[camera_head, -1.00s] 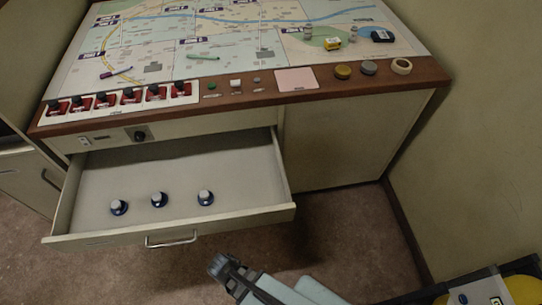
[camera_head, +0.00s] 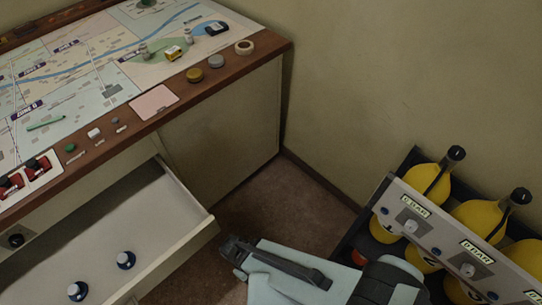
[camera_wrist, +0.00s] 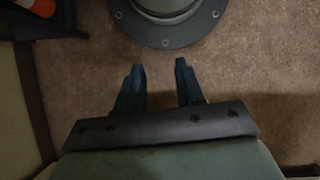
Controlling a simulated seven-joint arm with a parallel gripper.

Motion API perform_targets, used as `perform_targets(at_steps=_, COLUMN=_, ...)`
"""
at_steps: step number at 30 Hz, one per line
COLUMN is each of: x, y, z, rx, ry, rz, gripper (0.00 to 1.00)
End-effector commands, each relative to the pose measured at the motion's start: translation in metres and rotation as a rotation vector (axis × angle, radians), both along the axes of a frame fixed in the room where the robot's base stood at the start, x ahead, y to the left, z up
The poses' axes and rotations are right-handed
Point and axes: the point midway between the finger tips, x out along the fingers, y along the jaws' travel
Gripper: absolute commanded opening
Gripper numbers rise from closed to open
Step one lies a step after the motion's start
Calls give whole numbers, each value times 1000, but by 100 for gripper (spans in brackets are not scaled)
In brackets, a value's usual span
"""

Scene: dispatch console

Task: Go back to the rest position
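My gripper (camera_head: 236,250) hangs over the brown carpet, just right of the open drawer (camera_head: 182,235) in the head view. In the wrist view my gripper (camera_wrist: 159,70) shows two dark fingers standing apart, with only carpet between them. It is open and empty. My arm folds in from the bottom right of the head view.
The console top (camera_head: 120,75) carries a map, small blocks and a tape roll (camera_head: 244,47). A rack (camera_head: 407,205) of yellow cylinders (camera_head: 425,182) stands at the right. Bare carpet (camera_head: 275,205) lies between.

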Motion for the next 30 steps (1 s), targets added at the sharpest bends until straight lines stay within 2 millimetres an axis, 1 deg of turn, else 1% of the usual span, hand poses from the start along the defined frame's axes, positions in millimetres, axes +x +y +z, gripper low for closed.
perform_targets(at_steps=1, x=4, y=-9, z=-1, rx=-6, ry=4, rz=-34, gripper=37)
perform_targets(at_steps=6, x=17, y=-35, z=-3, rx=-18, ry=15, rz=-135, gripper=37)
perform_targets(at_steps=15, x=32, y=-80, z=-8, rx=-38, ry=38, rz=-312, gripper=37)
perform_targets(at_steps=24, x=39, y=-124, z=-13, rx=-52, ry=62, rz=-490, gripper=37)
perform_targets(at_steps=30, x=40, y=-151, z=-16, rx=-58, ry=79, rz=-609, gripper=37)
